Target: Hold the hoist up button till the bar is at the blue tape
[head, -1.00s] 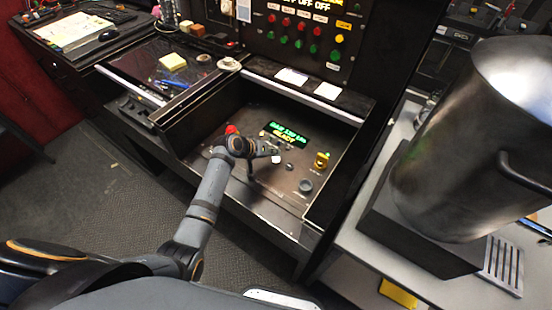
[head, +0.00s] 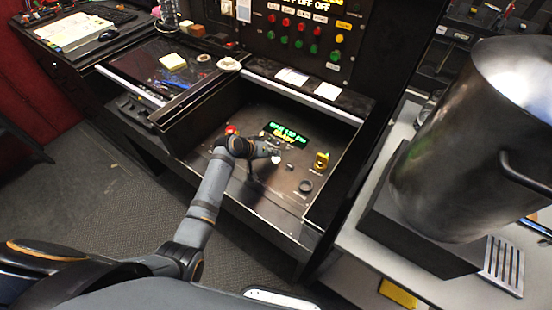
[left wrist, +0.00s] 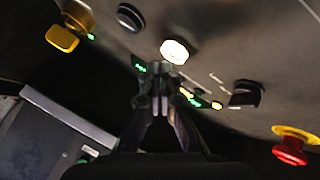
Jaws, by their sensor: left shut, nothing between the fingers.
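A round white button (head: 276,159) sits on the dark control panel, and it shows bright in the left wrist view (left wrist: 174,50). I cannot read a hoist up label on it. My left gripper (head: 268,149) is over the panel beside this button, shut and empty. In the left wrist view its closed fingertips (left wrist: 160,70) appear just short of the white button; I cannot tell whether they touch anything. The bar and the blue tape are not recognisable in either view. My right gripper is not in view.
A lit green and yellow display (head: 287,133) is behind the gripper. A red mushroom button (head: 232,129) is to its left, a yellow switch (head: 321,160) and a black knob (head: 306,185) to its right. Raised panel walls surround this recess. A large metal pot (head: 470,150) stands right.

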